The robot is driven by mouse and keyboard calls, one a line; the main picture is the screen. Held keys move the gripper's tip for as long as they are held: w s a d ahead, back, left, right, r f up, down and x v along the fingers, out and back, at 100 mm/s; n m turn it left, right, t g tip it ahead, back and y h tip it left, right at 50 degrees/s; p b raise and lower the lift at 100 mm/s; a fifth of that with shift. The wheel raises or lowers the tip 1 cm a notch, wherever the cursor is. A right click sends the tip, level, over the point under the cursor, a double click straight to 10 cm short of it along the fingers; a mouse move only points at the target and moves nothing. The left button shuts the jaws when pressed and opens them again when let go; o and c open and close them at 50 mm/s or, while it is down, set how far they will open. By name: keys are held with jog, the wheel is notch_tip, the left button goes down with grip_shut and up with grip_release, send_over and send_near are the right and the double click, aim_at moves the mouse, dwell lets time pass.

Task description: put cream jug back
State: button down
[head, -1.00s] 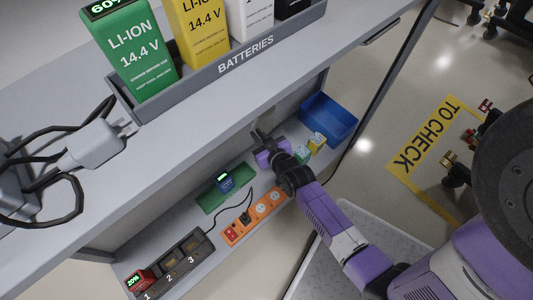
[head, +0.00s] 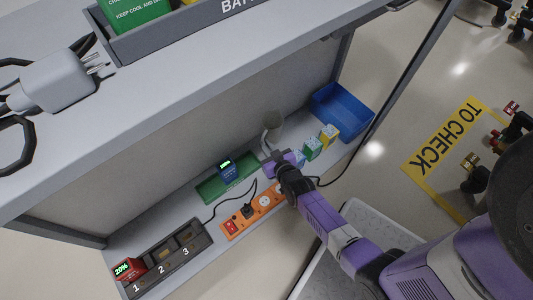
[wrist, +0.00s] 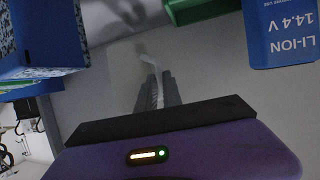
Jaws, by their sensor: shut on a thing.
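The cream jug (head: 274,121) shows in the head view as a small greyish-beige cup shape with a curved pale handle, above the lower shelf near its back panel. My gripper (head: 270,150) is at its handle, shut on it. In the wrist view my gripper (wrist: 157,93) has its two dark fingers close together on a thin pale strip, which looks like the jug's handle (wrist: 149,62). The jug's body is hard to make out there. I cannot tell whether its base touches the shelf.
On the lower shelf are a blue bin (head: 341,112), several small boxes (head: 313,147), a green tray (head: 212,190) with a blue battery (head: 227,171), an orange power strip (head: 237,225) and a charger (head: 168,262). The upper shelf (head: 190,80) overhangs.

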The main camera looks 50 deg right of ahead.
jog(key=shift+f+b, duration=1.1)
jog(key=shift+f, duration=1)
jog(key=shift+f, duration=0.15)
jog(key=c, duration=1.5)
grip_release()
